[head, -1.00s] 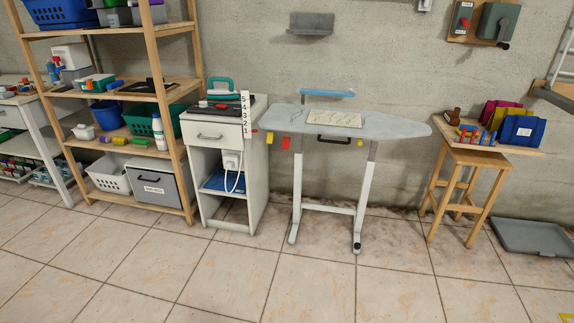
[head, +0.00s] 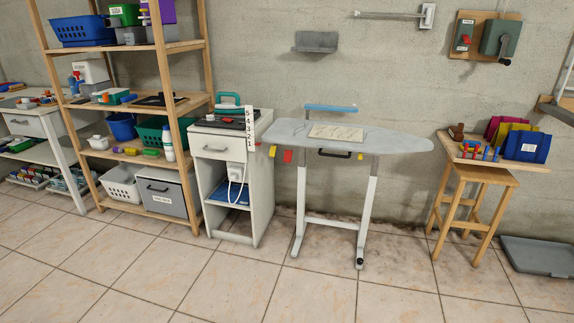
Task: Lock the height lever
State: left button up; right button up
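A grey ironing board (head: 400,142) on white legs (head: 366,205) stands in front of the wall. Under its top hang a red tag (head: 287,156), a yellow tag (head: 272,151) and a small yellow piece (head: 360,156). A black handle (head: 335,153) sits below the middle of the front edge. Which of these is the height lever, and whether it is locked, I cannot tell. A white scale (head: 250,135) numbered 5 to 1 stands at the board's left end. Neither of my grippers is in view.
A white cabinet (head: 222,146) with a green-handled iron (head: 229,103) stands left of the board. A wooden shelf (head: 188,122) is further left. A wooden stool (head: 480,178) and a grey floor tray (head: 540,258) are at right. The tiled floor in front is clear.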

aim_at(288, 154)
jog(key=i+l, duration=0.15)
jog(key=i, duration=0.3)
jog(key=i+l, duration=0.15)
jog(key=i, duration=0.3)
jog(key=i+l+u, duration=0.1)
jog(key=i, duration=0.35)
jog(key=i+l, duration=0.2)
jog(key=i, duration=0.25)
jog(key=i+l, duration=0.2)
jog(key=i, duration=0.25)
jog(key=i+l, duration=0.15)
jog(key=i, duration=0.3)
jog(key=u, duration=0.05)
